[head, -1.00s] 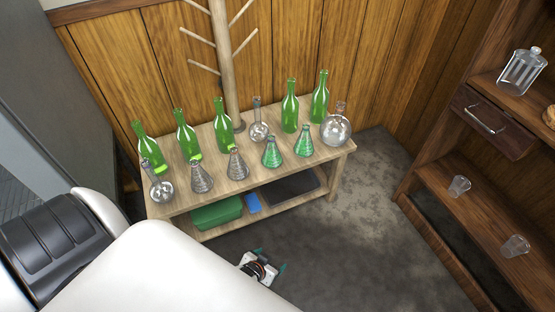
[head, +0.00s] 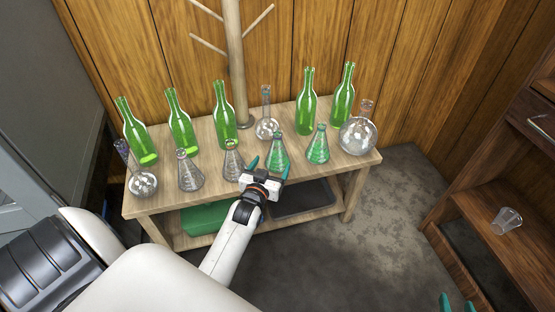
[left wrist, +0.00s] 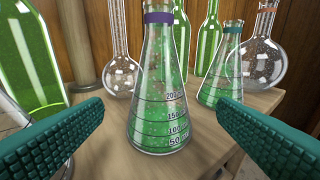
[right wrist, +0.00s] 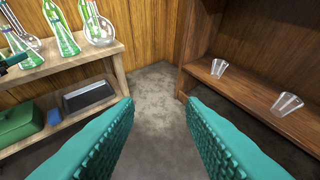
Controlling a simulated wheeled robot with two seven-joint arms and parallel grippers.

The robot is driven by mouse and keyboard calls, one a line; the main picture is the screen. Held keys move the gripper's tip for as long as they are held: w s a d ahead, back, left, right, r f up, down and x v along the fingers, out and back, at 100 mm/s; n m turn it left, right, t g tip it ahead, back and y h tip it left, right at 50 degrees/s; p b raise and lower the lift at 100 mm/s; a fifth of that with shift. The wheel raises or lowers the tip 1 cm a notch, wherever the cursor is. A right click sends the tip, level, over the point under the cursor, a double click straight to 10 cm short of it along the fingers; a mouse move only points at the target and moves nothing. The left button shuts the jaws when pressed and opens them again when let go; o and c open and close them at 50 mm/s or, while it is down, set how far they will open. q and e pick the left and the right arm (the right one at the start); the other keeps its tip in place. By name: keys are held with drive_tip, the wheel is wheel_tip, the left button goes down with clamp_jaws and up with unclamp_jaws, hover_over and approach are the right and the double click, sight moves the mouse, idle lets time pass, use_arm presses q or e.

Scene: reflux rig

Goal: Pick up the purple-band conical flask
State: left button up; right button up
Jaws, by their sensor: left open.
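The purple-band conical flask (left wrist: 158,95) holds green liquid and stands upright on the wooden table. In the head view the flask (head: 278,152) is in the front row, just beyond my left gripper. My left gripper (head: 268,167) is open and empty; its teal fingers (left wrist: 160,112) show on both sides of the flask in the left wrist view, with gaps to it. My right gripper (right wrist: 160,108) is open and empty over the floor, away from the table; its fingertips (head: 456,303) show at the bottom right of the head view.
A teal-band conical flask (left wrist: 222,65) stands close to the right. A round-bottom flask (head: 357,136) is at the table's right end. Clear conical flasks (head: 189,173) stand to the left, and green bottles (head: 224,120) behind. A wooden shelf unit (head: 500,230) is at right.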

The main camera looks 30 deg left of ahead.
sight(275, 157)
use_arm(q)
drive_tip(key=shift+x, duration=1.05)
drive_tip(key=b+x, duration=0.2)
drive_tip(key=x, duration=0.2)
drive_tip(key=shift+w+a+b, duration=0.15)
drive_tip(key=shift+w+b, duration=0.15)
drive_tip(key=shift+w+r, duration=0.1)
drive_tip(key=shift+w, duration=0.1)
use_arm(e)
drive_tip(key=w+a+r+t+y, duration=0.2)
drive_tip(key=w+r+t, duration=0.1)
drive_tip(key=r+t, duration=0.4)
wheel_tip(275, 157, up, 3)
drive_tip(key=shift+a+r+t+y, duration=0.15)
drive_tip(key=shift+a+t+y, duration=0.1)
drive_tip(key=shift+t+y, duration=0.05)
drive_tip(key=shift+w, duration=0.1)
use_arm(q)
drive_tip(key=c, duration=1.1)
drive_tip(key=shift+r, duration=0.15)
